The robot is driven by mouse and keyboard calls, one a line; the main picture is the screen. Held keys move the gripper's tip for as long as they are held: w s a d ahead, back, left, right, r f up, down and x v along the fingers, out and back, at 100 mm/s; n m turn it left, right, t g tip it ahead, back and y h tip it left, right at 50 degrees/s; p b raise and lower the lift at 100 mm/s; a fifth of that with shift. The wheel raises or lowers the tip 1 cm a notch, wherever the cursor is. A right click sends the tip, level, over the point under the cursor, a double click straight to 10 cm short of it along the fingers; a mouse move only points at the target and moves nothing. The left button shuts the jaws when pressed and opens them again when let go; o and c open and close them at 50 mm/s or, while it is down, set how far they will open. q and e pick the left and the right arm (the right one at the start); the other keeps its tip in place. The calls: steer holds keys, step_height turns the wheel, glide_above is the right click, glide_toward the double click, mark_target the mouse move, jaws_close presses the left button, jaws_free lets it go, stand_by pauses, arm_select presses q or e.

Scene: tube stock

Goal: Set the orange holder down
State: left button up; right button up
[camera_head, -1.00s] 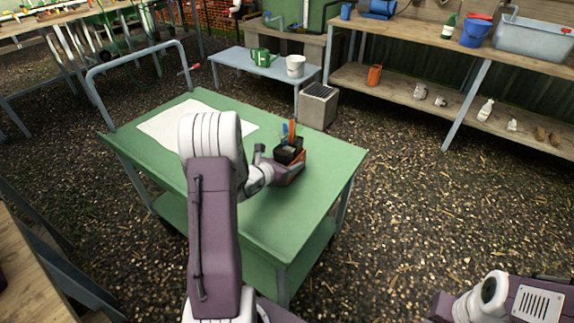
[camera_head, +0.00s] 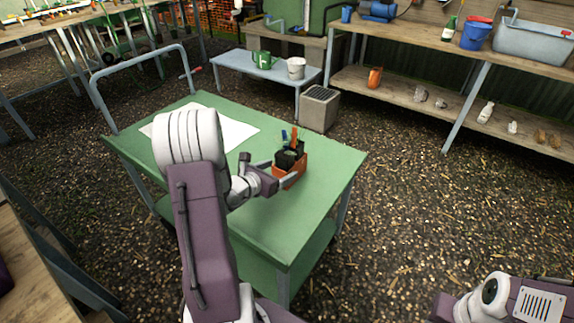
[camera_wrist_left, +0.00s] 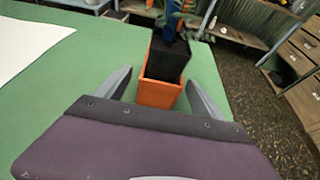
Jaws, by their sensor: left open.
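The orange holder (camera_head: 294,171) stands upright on the green table (camera_head: 325,163), near its right side. It holds a black container and some blue and orange-handled items, partly hidden from above. My left gripper (camera_head: 274,172) is open just to the left of the holder. In the left wrist view, the holder (camera_wrist_left: 158,94) lies ahead, between the fingertips, with a gap showing on each side. My right gripper is out of view; only part of my right arm shows at bottom right.
A white sheet (camera_head: 235,134) lies on the table's left part, partly behind my arm. A metal rail (camera_head: 140,56) rises at its left end. Bare green surface lies in front of and right of the holder. A grey bench (camera_head: 236,65) stands behind.

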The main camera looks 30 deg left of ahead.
arm_select(q)
steer(key=v, duration=0.5)
steer(key=shift+s+r+p, duration=0.1)
steer(key=shift+s+p, duration=0.1)
steer(key=shift+p, duration=0.2)
